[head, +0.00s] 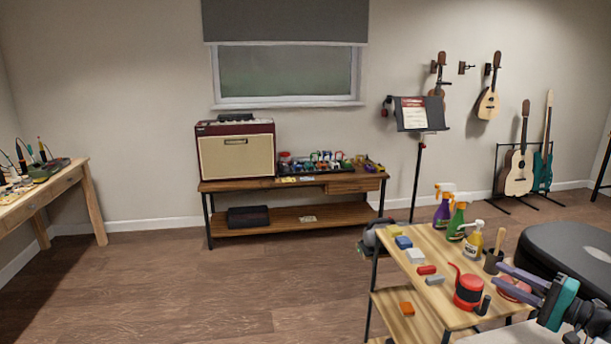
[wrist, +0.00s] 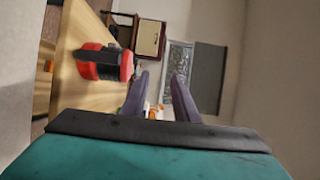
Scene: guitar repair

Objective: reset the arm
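My gripper (head: 497,275) is at the lower right of the head view, over the right end of the wooden cart. Its two purple-grey fingers point left and stand apart. In the wrist view my gripper (wrist: 161,76) also shows a clear gap between the fingers, with nothing held. A red oil can (head: 468,290) stands on the cart close to the fingertips. In the wrist view, turned on its side, the red and black oil can (wrist: 100,64) is left of the fingers.
A black rounded seat or case (head: 570,250) is behind the arm. An amplifier (head: 236,158) stands on the far bench. Open floor (head: 260,275) lies left of the cart.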

